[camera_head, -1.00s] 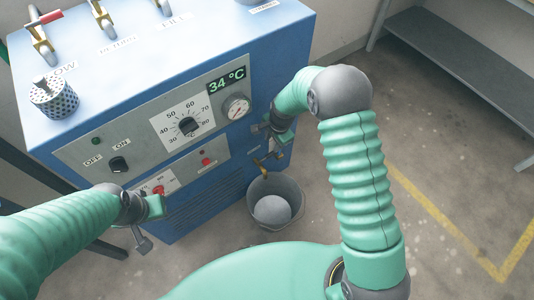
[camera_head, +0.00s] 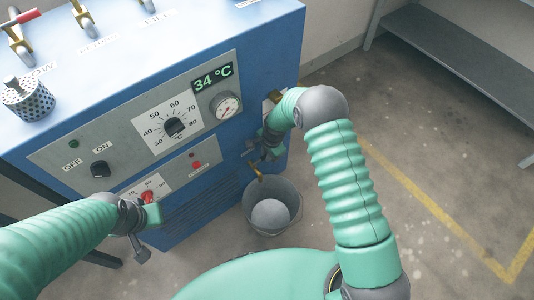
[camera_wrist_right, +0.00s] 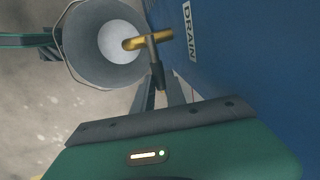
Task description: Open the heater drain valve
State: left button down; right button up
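The drain valve is a brass tap with a dark lever on the blue heater's lower side. Its spout (camera_head: 256,174) shows in the head view, above the bucket. In the right wrist view, the brass tap (camera_wrist_right: 148,41) sits beside a DRAIN label, its dark lever (camera_wrist_right: 156,74) pointing towards my right gripper (camera_wrist_right: 162,85). The two fingers are apart, with the lever's end between them; I see gaps on both sides. In the head view my right gripper (camera_head: 262,150) is beside the heater. My left gripper (camera_head: 142,250) hangs before the panel, its fingers unclear.
The grey bucket (camera_head: 290,199) stands on the floor under the spout. The heater front (camera_head: 75,158) carries a dial, switches, a gauge and a 34 °C display. Several valves stand on its top. A grey shelf (camera_head: 450,70) is at the right; the floor between is clear.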

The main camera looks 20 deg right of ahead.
grip_shut()
jog(key=shift+a, duration=0.15)
jog(key=shift+a, duration=0.15)
dwell(0.7)
jog(key=shift+s, duration=0.1)
